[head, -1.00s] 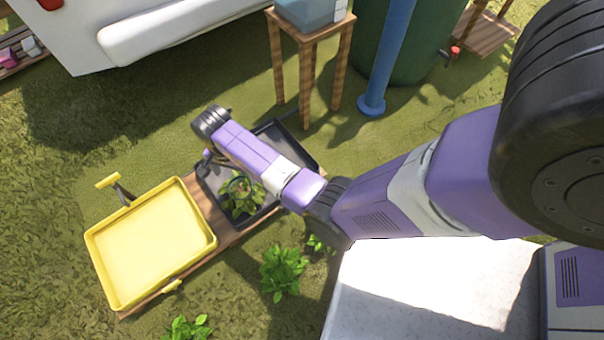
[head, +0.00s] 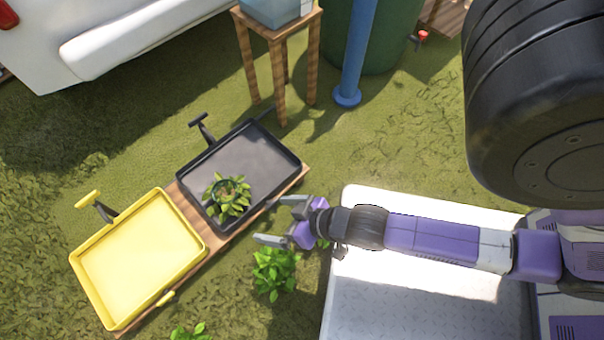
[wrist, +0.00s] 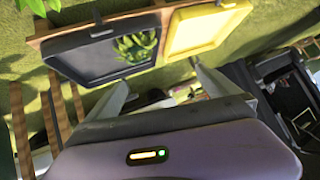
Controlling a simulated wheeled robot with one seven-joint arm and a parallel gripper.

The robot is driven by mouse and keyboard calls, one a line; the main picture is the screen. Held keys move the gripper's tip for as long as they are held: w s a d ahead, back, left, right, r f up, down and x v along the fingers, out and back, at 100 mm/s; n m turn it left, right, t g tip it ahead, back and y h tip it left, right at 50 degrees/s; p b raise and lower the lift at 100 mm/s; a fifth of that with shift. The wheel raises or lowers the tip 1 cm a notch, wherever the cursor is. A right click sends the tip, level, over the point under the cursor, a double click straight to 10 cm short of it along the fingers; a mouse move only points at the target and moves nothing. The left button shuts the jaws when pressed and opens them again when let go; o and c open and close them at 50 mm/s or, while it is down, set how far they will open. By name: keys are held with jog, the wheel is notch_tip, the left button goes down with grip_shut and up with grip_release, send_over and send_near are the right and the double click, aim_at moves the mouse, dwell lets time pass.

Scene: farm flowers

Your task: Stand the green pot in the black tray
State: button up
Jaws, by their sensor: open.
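The black tray (head: 262,160) lies on a wooden board, and it also shows in the wrist view (wrist: 85,60). A leafy plant in a dark green pot (head: 233,185) is inside the tray, near its front left corner. The pot looks upright, but leaves hide most of it and its base. The plant's leaves also show in the wrist view (wrist: 135,46). My gripper (head: 273,220) is open and empty, to the right of the pot and clear of it, just off the tray's front right side. Its spread fingers show in the wrist view (wrist: 165,90).
A yellow tray (head: 140,255) sits left of the black tray on the same board (head: 225,240). Leafy plants (head: 273,272) grow in the grass in front. A wooden stand (head: 285,35) and a blue post (head: 355,55) stand behind. Grass around the board is open.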

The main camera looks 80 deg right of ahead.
jog(key=s+a+r+n+t, duration=0.2)
jog(key=s+r, duration=0.1)
jog(key=r, duration=0.7)
jog(key=s+a+r+n+t+y, duration=0.1)
jog(key=s+r, duration=0.3)
jog(key=r, duration=0.6)
jog(key=shift+a+r+n+t, duration=0.25)
jog(key=shift+a+n+t, duration=0.4)
jog(key=shift+n+t, duration=0.2)
notch_tip(320, 180, up, 33)
jog(key=p, duration=3.3)
